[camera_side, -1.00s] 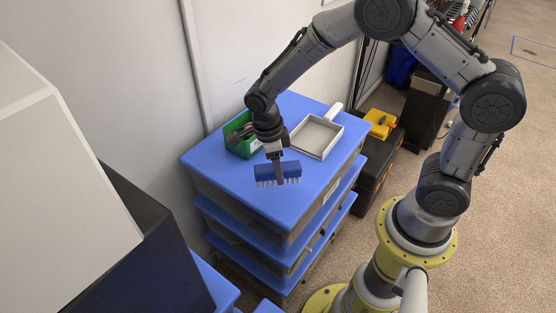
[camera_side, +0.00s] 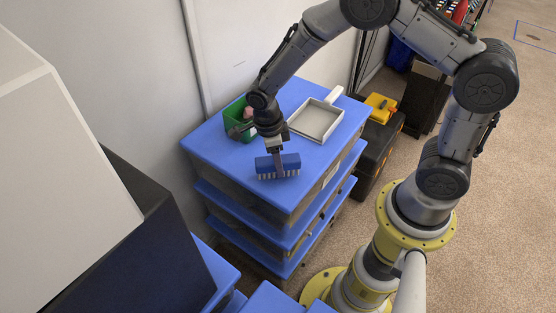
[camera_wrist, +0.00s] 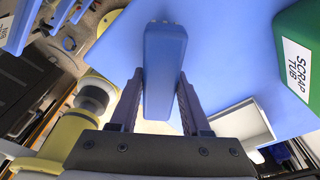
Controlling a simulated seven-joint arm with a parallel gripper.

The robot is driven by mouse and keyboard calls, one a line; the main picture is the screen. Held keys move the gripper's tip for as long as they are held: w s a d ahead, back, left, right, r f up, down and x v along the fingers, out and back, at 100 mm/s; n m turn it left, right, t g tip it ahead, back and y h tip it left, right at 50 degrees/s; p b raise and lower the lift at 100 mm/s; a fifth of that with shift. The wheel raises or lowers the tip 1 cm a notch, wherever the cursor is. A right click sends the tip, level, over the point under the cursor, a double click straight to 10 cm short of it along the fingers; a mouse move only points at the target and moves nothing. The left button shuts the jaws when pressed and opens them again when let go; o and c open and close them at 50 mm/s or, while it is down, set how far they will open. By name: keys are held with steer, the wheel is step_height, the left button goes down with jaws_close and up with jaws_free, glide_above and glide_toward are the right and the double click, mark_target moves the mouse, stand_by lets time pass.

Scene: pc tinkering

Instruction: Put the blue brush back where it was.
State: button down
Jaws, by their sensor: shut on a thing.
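The blue brush (camera_side: 278,166) has a long blue block and pale bristles pointing down. My gripper (camera_side: 279,172) is shut on it, with the fingers on either side of the block near its middle. The brush is at the blue top (camera_side: 225,150) of a stack of drawers, towards its front edge; whether the bristles touch the surface I cannot tell.
The top around the brush is clear. A wall rises behind; a dark case stands to the right.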

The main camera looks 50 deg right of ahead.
steer(key=shift+f, duration=0.4)
steer(key=c, duration=0.7)
jaws_free()
steer(key=shift+o, duration=0.3)
steer(key=o, duration=0.5)
steer(key=shift+w+a+r, duration=0.15)
steer(key=shift+r, duration=1.15)
steer(key=shift+w+a+r, duration=0.1)
steer(key=shift+a+r, duration=0.05)
steer(key=shift+r, duration=1.2)
steer(key=shift+w+a+r, duration=0.15)
steer(key=shift+r, duration=1.15)
